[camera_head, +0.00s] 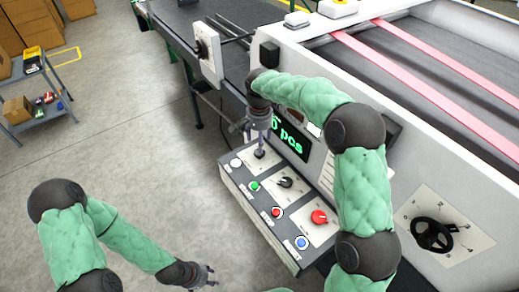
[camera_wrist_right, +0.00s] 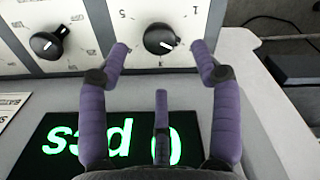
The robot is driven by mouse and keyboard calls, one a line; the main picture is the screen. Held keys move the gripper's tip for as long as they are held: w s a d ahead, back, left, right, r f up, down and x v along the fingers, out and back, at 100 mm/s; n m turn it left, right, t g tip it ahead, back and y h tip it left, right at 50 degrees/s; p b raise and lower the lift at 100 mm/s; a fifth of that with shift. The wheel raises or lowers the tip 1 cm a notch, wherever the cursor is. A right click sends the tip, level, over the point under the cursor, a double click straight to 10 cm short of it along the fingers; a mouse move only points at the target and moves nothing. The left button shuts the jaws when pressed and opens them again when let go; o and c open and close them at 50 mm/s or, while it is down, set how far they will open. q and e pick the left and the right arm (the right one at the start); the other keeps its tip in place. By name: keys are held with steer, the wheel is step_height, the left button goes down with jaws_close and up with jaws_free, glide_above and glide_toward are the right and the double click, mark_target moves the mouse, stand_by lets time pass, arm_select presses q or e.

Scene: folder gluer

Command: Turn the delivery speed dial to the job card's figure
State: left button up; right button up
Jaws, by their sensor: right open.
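The delivery speed dial appears to be the black knob (camera_wrist_right: 160,39) with a white pointer line, on a pale plate with a few marks around it, one reading 5. In the wrist view its pointer faces right and slightly down. In the head view the knob (camera_head: 259,154) sits at the panel's far end. My right gripper (camera_wrist_right: 160,48) is open, with purple fingers on either side of the knob; contact is not clear. It also shows from above in the head view (camera_head: 259,134). My left gripper (camera_head: 210,278) is open and empty, low over the floor. A white printed card (camera_head: 327,172) beside the display is unreadable.
The control panel (camera_head: 240,207) also carries a second black knob (camera_head: 285,182), a red knob (camera_head: 319,217) and several push buttons. A green-lit display (camera_head: 289,137) reading pcs stands behind it. A handwheel (camera_head: 433,234) is at right. Floor at left is clear up to a shelf cart (camera_head: 38,100).

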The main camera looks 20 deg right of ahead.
step_height(320, 180, down, 6)
steer(key=shift+r+b, duration=0.15)
steer(key=shift+b, duration=0.15)
steer(key=c, duration=1.1)
